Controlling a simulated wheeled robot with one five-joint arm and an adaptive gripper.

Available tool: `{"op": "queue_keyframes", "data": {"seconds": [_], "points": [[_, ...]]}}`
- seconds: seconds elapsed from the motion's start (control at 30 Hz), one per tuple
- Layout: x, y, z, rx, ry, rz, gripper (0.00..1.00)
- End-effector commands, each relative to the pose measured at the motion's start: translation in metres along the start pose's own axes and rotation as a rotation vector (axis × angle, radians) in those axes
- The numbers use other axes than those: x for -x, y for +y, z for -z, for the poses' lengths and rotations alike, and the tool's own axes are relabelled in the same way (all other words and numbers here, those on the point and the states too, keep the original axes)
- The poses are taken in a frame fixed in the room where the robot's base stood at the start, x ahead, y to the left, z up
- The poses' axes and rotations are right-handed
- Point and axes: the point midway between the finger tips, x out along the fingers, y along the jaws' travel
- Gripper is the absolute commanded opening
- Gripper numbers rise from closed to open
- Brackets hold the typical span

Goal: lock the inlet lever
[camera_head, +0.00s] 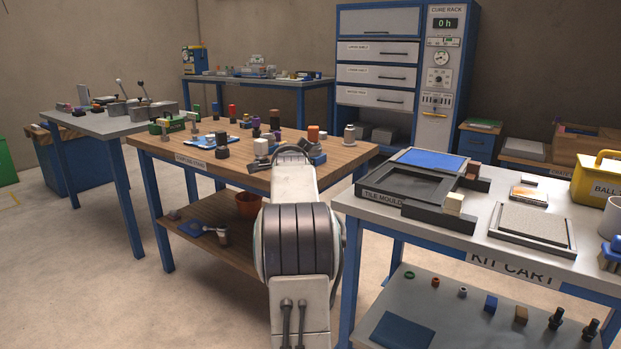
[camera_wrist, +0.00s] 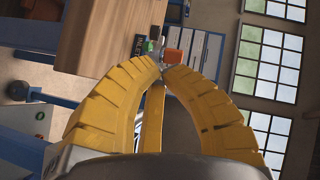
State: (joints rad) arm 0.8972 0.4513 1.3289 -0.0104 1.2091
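I cannot make out for certain which thing is the inlet lever. In the wrist view, a small dark label (camera_wrist: 138,45), perhaps reading INLET, shows at the wooden bench's end, beside an orange-red cylinder (camera_wrist: 172,56). My gripper (camera_wrist: 162,69) has yellow fingers that curve in until their tips meet, with nothing seen between them. The orange-red cylinder appears beyond the tips, and contact cannot be judged. In the head view, my arm reaches toward the wooden bench and hides most of the gripper. An orange cylinder (camera_head: 313,133) stands at the bench's right end.
The wooden bench (camera_head: 171,149) carries several small coloured parts. A grey table (camera_head: 96,122) at left holds two upright levers (camera_head: 142,88). The kit cart (camera_head: 471,241) stands close on the right. The cure rack (camera_head: 375,50) is behind. Bare floor lies in front of the bench.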

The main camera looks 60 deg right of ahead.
Motion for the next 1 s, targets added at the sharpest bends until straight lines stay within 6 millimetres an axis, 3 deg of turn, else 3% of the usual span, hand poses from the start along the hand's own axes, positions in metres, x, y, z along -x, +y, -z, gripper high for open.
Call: {"op": "queue_keyframes", "data": {"seconds": [0.03,0.2,0.33,1.0], "points": [[-0.014,0.022,0.013,-0.039,0.037,0.017,0.0],[-0.035,0.045,0.052,-0.134,0.118,0.075,0.0],[-0.042,0.054,0.068,-0.172,0.15,0.101,0.0],[-0.045,0.057,0.076,-0.19,0.163,0.113,0.0]]}}
